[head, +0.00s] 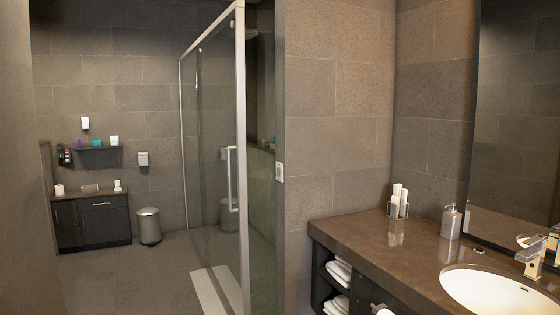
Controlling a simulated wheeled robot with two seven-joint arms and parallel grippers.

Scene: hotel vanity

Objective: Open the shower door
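The shower enclosure stands in the middle of the head view, past the end of a tiled wall. Its glass door (216,190) has a pale metal frame (241,120) along the top and near side. A vertical bar handle (231,179) sits near the frame's near upright. The glass panel looks closed, but its edge against the frame is hard to make out. Neither of my grippers is in view.
A vanity counter (400,250) with a sink (495,292) fills the right front. A dark cabinet (103,222) and a bin (148,226) stand at the back left. Open floor (140,272) lies left of the shower. A wall (25,200) borders the left edge.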

